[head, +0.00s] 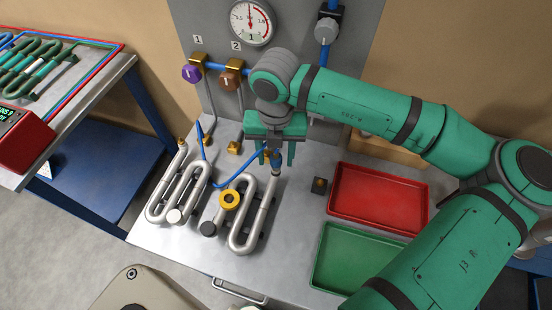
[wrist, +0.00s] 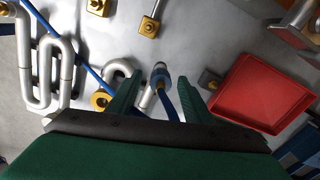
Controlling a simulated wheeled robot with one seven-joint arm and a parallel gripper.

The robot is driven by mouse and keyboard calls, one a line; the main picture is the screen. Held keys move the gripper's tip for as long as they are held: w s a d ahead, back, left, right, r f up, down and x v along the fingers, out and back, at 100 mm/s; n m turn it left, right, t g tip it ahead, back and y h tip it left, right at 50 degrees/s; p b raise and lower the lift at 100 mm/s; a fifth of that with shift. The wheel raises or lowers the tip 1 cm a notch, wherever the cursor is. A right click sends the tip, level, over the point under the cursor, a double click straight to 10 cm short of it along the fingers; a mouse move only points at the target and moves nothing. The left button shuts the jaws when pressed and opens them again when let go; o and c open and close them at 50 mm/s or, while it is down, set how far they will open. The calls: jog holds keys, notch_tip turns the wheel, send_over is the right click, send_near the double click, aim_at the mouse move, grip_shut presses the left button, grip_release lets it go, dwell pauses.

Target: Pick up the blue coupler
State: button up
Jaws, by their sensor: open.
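The blue coupler (head: 276,166) sits on the upper end of the right-hand serpentine coil (head: 247,243), with a blue hose (head: 237,170) running to it. In the wrist view the coupler (wrist: 160,75) shows between the two green fingers, with the hose passing below it in the picture. My gripper (head: 275,156) points down over the coupler with its fingers apart. In the wrist view my gripper (wrist: 160,82) is open with nothing clamped. The fingers and palm partly hide the coupler's top in the head view, and I cannot tell whether either finger touches it.
A second coil (head: 158,204) lies at left. A yellow ring (head: 229,199) sits on the right coil. A red tray (head: 333,203) and green tray (head: 316,271) lie at right. A small dark block (head: 319,186) stands close by. A gauge panel (head: 350,60) rises behind.

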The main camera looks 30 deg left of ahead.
jog(key=shift+f, duration=0.65)
grip_shut()
jog(key=shift+r, duration=0.15)
